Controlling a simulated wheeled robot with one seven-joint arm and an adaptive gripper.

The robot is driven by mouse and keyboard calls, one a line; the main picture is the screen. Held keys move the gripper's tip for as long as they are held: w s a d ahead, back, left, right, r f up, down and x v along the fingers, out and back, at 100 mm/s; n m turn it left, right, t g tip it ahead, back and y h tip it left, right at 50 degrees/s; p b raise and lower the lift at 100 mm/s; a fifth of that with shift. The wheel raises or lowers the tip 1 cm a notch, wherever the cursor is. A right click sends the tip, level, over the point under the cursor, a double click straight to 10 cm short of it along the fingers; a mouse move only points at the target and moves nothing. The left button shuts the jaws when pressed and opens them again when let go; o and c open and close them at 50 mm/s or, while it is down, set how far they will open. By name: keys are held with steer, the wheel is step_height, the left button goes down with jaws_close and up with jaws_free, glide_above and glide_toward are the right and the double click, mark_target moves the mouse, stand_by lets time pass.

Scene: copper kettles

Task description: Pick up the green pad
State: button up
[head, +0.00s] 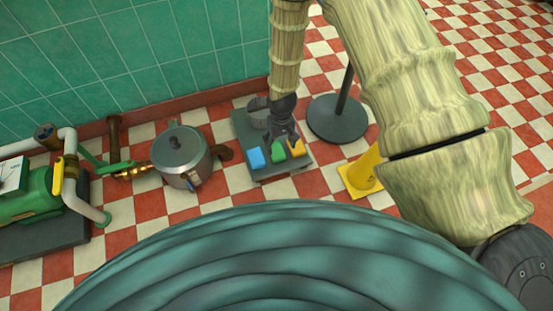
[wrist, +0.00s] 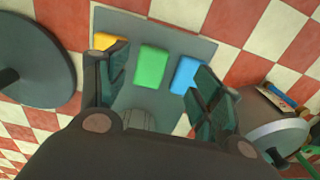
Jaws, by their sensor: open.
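The green pad (head: 278,151) sits on a grey board on the floor, between a blue pad (head: 256,158) on the left and a yellow pad (head: 297,148) on the right. In the wrist view the green pad (wrist: 151,68) shows between my open fingers, with the yellow pad (wrist: 110,42) behind the left finger and the blue pad (wrist: 185,74) beside the right one. My gripper (head: 282,133) is open and empty, pointing down close above the pads. Whether a finger touches a pad, I cannot tell. The grey board (wrist: 222,50) bears all three pads.
A grey pot (head: 180,155) stands left of the board. A round black stand base (head: 337,118) and a yellow cone (head: 364,170) are to the right. Green machinery with pipes (head: 40,190) stands far left, and a green tiled wall (head: 150,50) runs behind.

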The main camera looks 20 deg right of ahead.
steer(key=w+f+b, duration=0.3)
steer(key=b, duration=0.2)
glide_above(277, 153)
step_height(277, 153, down, 5)
steer(key=shift+s+a+r, duration=0.1)
steer(key=shift+s, duration=0.05)
steer(key=f+b, duration=0.4)
steer(key=f, duration=0.1)
steer(key=shift+w+f, duration=0.1)
steer(key=shift+w, duration=0.1)
steer(key=c, duration=0.8)
